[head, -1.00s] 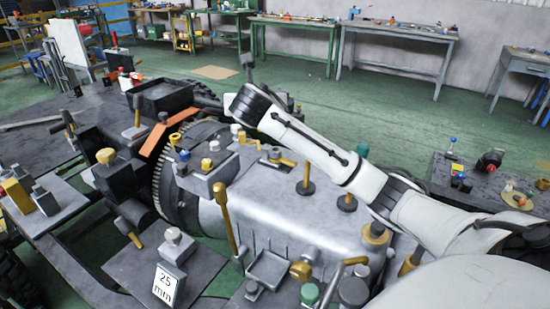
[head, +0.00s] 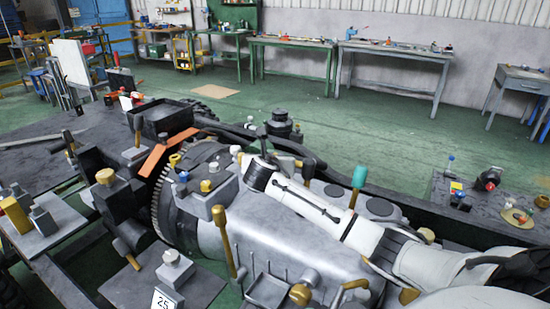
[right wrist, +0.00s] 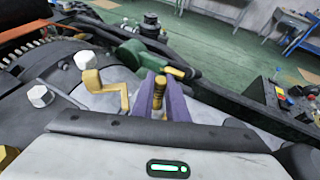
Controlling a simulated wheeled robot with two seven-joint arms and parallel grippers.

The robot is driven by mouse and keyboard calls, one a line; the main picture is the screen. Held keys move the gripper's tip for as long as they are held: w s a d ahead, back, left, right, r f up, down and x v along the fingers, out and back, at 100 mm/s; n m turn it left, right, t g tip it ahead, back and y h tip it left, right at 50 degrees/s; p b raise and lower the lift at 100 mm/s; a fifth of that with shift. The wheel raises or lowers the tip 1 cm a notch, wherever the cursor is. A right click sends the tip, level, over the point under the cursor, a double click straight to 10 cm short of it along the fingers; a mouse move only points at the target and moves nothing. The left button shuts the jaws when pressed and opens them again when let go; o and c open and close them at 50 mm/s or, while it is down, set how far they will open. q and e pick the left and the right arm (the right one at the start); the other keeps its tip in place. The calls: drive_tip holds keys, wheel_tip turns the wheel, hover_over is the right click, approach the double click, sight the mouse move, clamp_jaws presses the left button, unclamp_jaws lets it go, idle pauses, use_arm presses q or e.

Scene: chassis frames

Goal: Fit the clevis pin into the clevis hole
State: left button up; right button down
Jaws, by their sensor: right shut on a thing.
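My right gripper (right wrist: 161,98) shows two purple fingers in the right wrist view. They are shut on a gold pin (right wrist: 160,84) with a ribbed upper part, held roughly upright. Its lower end is hidden between the fingers and behind the gripper body. In the head view my right arm reaches in from the right, low over the grey metal housing (head: 240,222). The fingers and pin cannot be made out there. I cannot clearly identify the clevis hole in either view. My left gripper is not in view.
A gold cranked handle (right wrist: 112,92) stands just left of the fingers. Pale bolt heads (right wrist: 40,96) lie further left, and a green part (right wrist: 140,56) lies behind. A tall gold lever (head: 223,238) rises from the housing. A dark frame rail (head: 440,215) runs along the far side.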

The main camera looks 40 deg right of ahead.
drive_tip(key=shift+f, duration=0.1)
drive_tip(key=c, duration=1.7)
unclamp_jaws()
drive_tip(key=shift+c, duration=0.2)
drive_tip(key=shift+r, duration=0.2)
drive_tip(key=v, duration=1.2)
drive_tip(key=shift+f, duration=0.1)
